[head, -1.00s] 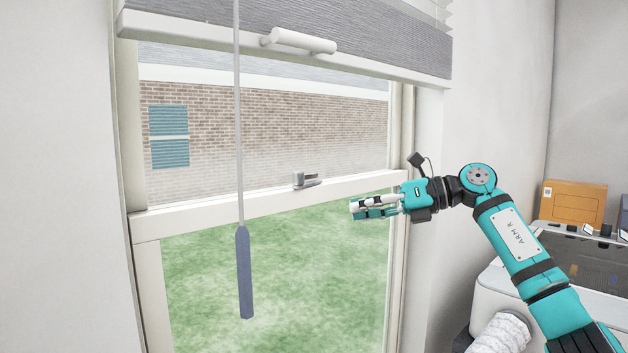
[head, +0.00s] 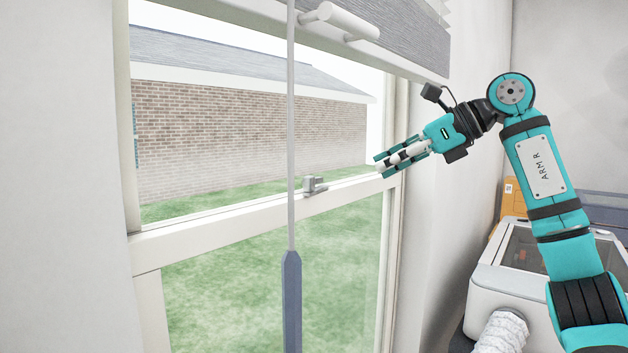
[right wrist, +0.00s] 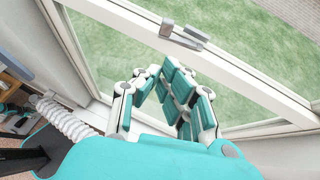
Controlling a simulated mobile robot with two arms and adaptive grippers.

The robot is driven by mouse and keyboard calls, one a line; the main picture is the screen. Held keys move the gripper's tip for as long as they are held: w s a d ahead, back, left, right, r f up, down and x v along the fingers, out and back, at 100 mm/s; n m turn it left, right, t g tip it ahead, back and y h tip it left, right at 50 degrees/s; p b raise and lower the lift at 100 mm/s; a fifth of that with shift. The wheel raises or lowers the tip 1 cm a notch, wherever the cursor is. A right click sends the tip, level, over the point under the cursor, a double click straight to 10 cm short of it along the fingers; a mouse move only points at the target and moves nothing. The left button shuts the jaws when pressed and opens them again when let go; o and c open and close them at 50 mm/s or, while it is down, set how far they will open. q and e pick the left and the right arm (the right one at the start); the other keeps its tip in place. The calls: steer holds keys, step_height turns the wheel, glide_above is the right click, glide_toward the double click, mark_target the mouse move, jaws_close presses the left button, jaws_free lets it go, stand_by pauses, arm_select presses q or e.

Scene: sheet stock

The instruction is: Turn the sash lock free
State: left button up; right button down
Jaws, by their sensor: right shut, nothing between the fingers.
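The grey sash lock (head: 313,186) sits on top of the white meeting rail (head: 240,222) of the window, just right of the blind's wand. Its small lever points to the right along the rail. The lock also shows in the right wrist view (right wrist: 185,37), beyond the fingertips, with its lever lying along the rail. My right gripper (head: 381,165) is shut and empty, to the right of the lock and slightly higher in the picture, apart from it. Its teal and white fingers (right wrist: 168,85) show in the right wrist view. My left gripper is not in view.
A hanging wand (head: 291,290) crosses in front of the window just left of the lock. The grey blind (head: 395,35) with its white handle (head: 340,20) hangs above. A white machine with a ribbed hose (head: 505,330) and an orange box (head: 507,200) stand at right.

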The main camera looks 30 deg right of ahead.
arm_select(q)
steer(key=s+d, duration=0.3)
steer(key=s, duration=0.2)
arm_select(e)
steer(key=p, duration=0.2)
glide_toward(311, 188)
step_height(311, 188, down, 4)
steer(key=w, duration=0.2)
steer(key=shift+w+a+r+p, duration=0.1)
steer(key=shift+w+a+p, duration=0.3)
steer(key=shift+w+a, duration=0.75)
steer(key=shift+w, duration=0.25)
steer(key=shift+w+a+r+p, duration=0.1)
steer(key=shift+w+a+p, duration=0.1)
steer(key=shift+a+p, duration=0.3)
steer(key=shift+w+a+p, duration=0.25)
steer(key=shift+a+p, duration=0.15)
steer(key=shift+p, duration=0.1)
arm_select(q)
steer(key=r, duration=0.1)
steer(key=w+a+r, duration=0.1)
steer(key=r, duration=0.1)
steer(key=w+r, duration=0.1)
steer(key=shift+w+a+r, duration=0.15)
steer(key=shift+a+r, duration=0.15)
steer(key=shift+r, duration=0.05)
